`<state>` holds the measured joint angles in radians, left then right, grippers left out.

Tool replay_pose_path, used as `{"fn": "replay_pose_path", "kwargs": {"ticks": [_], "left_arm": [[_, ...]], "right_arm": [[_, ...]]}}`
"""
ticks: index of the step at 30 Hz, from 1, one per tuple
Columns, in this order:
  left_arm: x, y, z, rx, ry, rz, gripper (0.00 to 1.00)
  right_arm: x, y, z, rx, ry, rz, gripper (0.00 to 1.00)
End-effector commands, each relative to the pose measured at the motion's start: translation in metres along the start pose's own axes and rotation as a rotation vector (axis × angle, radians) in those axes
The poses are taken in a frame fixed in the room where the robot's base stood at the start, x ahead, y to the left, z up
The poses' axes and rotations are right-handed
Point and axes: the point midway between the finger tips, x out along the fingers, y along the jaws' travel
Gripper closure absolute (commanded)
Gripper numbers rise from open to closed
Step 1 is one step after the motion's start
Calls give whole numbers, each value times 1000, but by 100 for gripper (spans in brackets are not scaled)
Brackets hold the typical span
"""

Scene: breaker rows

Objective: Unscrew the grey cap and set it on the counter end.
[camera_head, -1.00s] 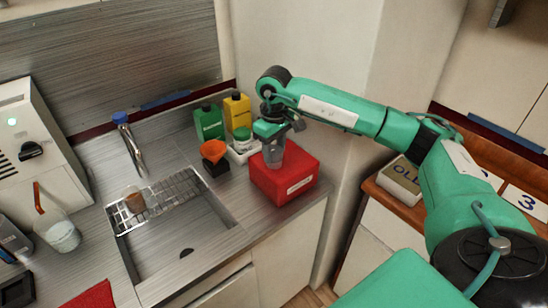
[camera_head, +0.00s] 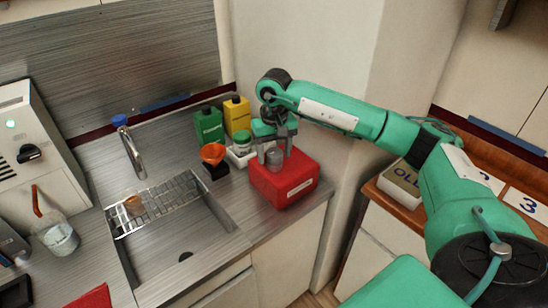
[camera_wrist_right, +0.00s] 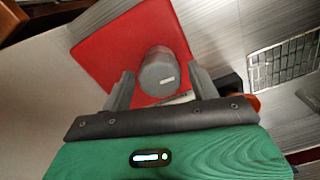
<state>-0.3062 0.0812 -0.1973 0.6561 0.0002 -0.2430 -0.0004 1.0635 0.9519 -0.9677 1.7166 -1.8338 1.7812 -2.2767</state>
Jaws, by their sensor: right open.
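The grey cap (camera_head: 273,158) stands on top of the red block (camera_head: 292,184), near the counter's right end. In the right wrist view the cap (camera_wrist_right: 162,72) shows as a short grey cylinder with a small pale mark, on the red block (camera_wrist_right: 95,48). My right gripper (camera_head: 274,143) points down at the cap, close above it. The wrist view shows its fingers (camera_wrist_right: 161,80) apart, one on each side of the cap, with gaps between. My left gripper is not in view.
An orange funnel on a black stand (camera_head: 214,155), a green bottle (camera_head: 208,125), a yellow bottle (camera_head: 237,113) and a green-lidded jar (camera_head: 242,140) stand behind and left of the block. The sink (camera_head: 185,235) lies left. Bare counter (camera_head: 247,226) shows in front of the block.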

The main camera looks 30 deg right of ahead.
Motion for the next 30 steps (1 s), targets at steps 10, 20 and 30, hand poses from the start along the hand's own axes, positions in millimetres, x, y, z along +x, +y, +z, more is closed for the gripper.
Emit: {"fn": "replay_pose_path", "kwargs": {"ticks": [10, 20, 30], "left_arm": [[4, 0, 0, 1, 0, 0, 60], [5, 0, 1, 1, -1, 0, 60], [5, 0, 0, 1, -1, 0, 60]], "right_arm": [[0, 0, 0, 387, 0, 0, 39], [0, 0, 0, 757, 0, 0, 39], [0, 0, 0, 1094, -1, 1, 39]]}}
